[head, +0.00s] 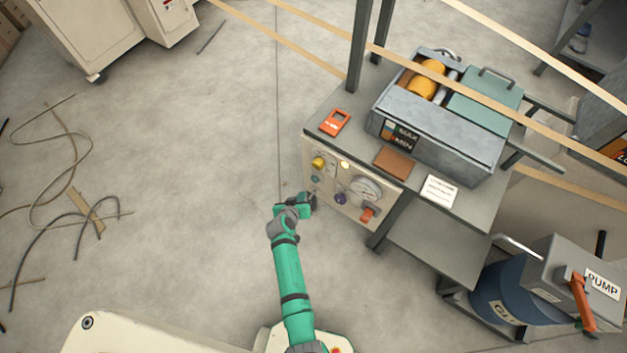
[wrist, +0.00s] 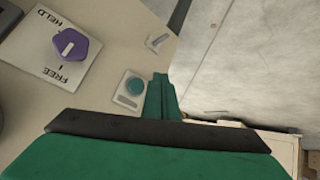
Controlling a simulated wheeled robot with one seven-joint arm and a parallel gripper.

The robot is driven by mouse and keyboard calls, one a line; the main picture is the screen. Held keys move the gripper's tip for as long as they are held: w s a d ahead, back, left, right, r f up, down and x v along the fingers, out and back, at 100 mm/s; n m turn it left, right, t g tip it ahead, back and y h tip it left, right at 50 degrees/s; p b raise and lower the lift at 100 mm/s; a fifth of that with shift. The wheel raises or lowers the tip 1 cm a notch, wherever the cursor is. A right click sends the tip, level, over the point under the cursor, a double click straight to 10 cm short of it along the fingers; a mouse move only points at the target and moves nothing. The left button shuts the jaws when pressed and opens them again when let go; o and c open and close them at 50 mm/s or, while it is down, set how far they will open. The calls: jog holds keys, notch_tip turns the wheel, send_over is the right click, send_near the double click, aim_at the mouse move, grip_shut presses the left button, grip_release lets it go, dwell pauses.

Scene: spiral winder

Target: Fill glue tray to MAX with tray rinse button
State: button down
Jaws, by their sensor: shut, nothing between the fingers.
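The glue tray (head: 440,142) is a grey metal box on the bench, with a yellow roller inside and a dark level label (head: 398,136) on its front. The glue level is not readable. The panel below carries a small teal round button (head: 315,179), which also shows on a pale plate in the wrist view (wrist: 135,87). Its lettering is too small to read, so I cannot confirm it is the rinse button. My gripper (head: 310,201) is at the panel's left side, shut and empty. In the wrist view its green fingertips (wrist: 161,88) appear right beside the teal button; contact is unclear.
The panel also has a purple HELD/FREE knob (wrist: 70,46), a yellow knob (head: 319,163), a gauge (head: 365,188) and an orange-red switch (head: 368,213). Tan tapes (head: 290,50) cross above the bench. A pump (head: 570,285) stands right. Cables (head: 60,190) lie left on open floor.

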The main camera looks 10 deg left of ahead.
aim_at(314, 180)
jog(key=w, duration=0.1)
jog(key=w+d, duration=0.1)
jog(key=w, duration=0.2)
jog(key=shift+d, duration=0.35)
jog(key=shift+a, duration=0.15)
dwell(1.0)
dwell(0.4)
jog(key=shift+w, duration=0.2)
jog(key=shift+w, duration=0.25)
